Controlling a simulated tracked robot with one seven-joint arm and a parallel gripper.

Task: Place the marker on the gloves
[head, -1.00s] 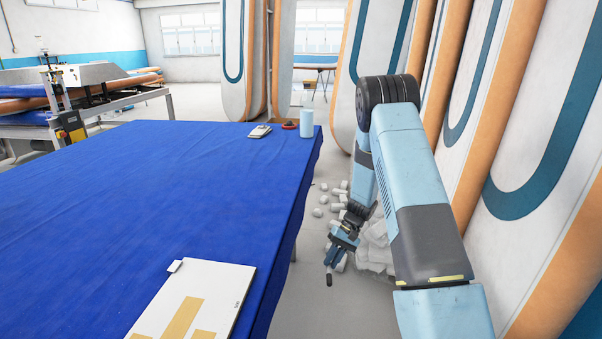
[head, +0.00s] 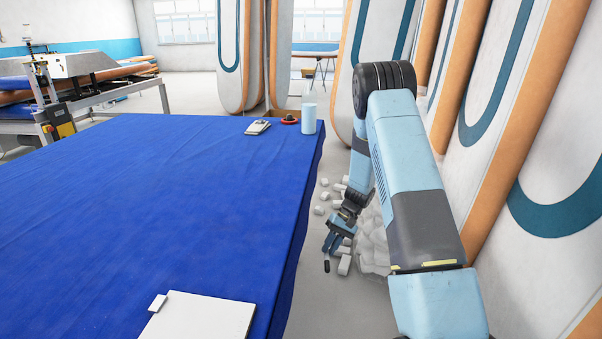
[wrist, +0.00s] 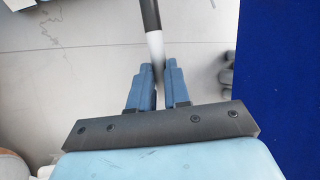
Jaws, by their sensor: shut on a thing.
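My gripper (head: 330,250) hangs low to the right of the blue-covered table, over the floor. In the wrist view my gripper (wrist: 158,68) is shut on the marker (wrist: 154,45), a slim stick with a white body and a black end that points away from the fingers. The marker's dark end (head: 327,267) also shows below the fingers in the head view. A small pale, flat pile (head: 257,127) lies near the table's far right corner; I cannot tell whether it is the gloves.
The blue table (head: 150,210) fills the left; its right edge lies between my arm and the tabletop. A pale blue cylinder (head: 309,119) and a red-and-black item (head: 290,120) stand at the far corner. A white board (head: 200,318) lies near. Inflatable boards (head: 500,110) line the right.

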